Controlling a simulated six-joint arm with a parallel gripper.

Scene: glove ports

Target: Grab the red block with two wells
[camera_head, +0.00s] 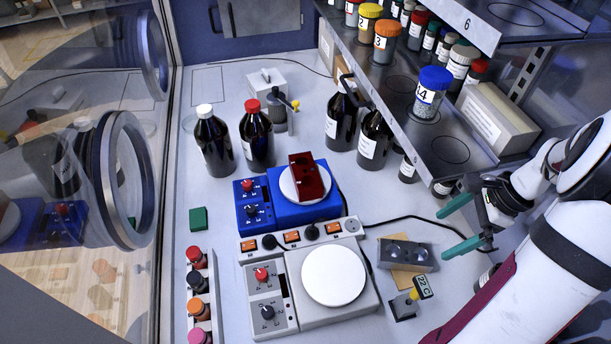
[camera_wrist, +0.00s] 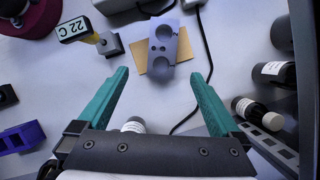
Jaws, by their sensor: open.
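The red block (camera_head: 308,177) sits on the round white plate of the blue stirrer (camera_head: 290,211) in the middle of the bench. Dark recesses show in it, but I cannot count its wells clearly. My gripper (camera_head: 447,234) is at the right, well apart from the red block. Its green fingers are spread and empty; they also show in the wrist view (camera_wrist: 158,78). A grey block (camera_head: 405,254) with two round wells lies on a tan pad, just left of my gripper. It also shows ahead of the fingers in the wrist view (camera_wrist: 163,52). The red block is not in the wrist view.
A larger white-plated stirrer (camera_head: 333,276) stands in front of the blue one. Dark bottles (camera_head: 214,142) stand behind it. A metal shelf (camera_head: 400,95) with jars overhangs the right rear. A small 22 C display (camera_head: 423,287) and a cable lie near the gripper.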

